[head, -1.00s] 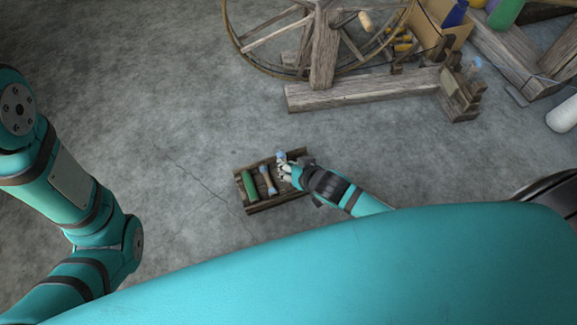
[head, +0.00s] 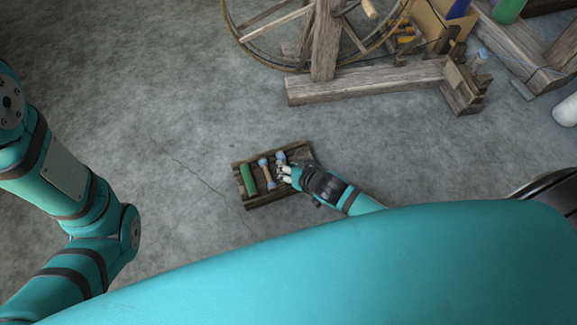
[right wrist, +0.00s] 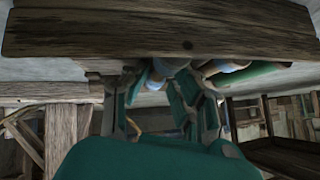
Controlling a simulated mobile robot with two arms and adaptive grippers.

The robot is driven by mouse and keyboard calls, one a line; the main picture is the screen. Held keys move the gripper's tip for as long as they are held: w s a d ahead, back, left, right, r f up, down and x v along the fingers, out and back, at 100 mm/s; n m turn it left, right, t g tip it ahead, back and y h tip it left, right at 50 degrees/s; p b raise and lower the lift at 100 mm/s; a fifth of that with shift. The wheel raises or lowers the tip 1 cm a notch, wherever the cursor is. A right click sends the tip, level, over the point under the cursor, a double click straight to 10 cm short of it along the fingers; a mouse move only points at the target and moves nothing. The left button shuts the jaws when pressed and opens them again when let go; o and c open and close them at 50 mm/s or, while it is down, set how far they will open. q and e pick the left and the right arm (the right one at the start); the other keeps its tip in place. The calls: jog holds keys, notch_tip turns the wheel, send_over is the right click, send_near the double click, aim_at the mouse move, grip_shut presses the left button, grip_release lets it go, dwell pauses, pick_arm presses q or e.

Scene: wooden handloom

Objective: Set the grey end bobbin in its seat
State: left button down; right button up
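A bobbin with blue-grey ends (head: 281,156) lies at the right of a small wooden tray (head: 265,203), in line with the bobbins there. My right gripper (head: 284,173) is at the tray, right over this bobbin's near part and hiding it. In the right wrist view its fingers (right wrist: 152,100) stand apart, with pale bobbin ends (right wrist: 170,67) just beyond them under the tray's wooden board (right wrist: 160,30). Contact with the bobbin cannot be made out. My left gripper is out of view; only the left arm shows.
A second bobbin with blue-grey ends and tan middle (head: 266,172) and a green bobbin (head: 248,180) lie in the tray to the left. A wooden spinning wheel (head: 325,45) on a beam (head: 365,87) stands behind. The floor left of the tray is clear.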

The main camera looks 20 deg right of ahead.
jog(key=o, duration=0.3)
jog(key=v, duration=1.2)
jog(key=shift+w+r, duration=0.1)
jog(key=shift+r, duration=0.1)
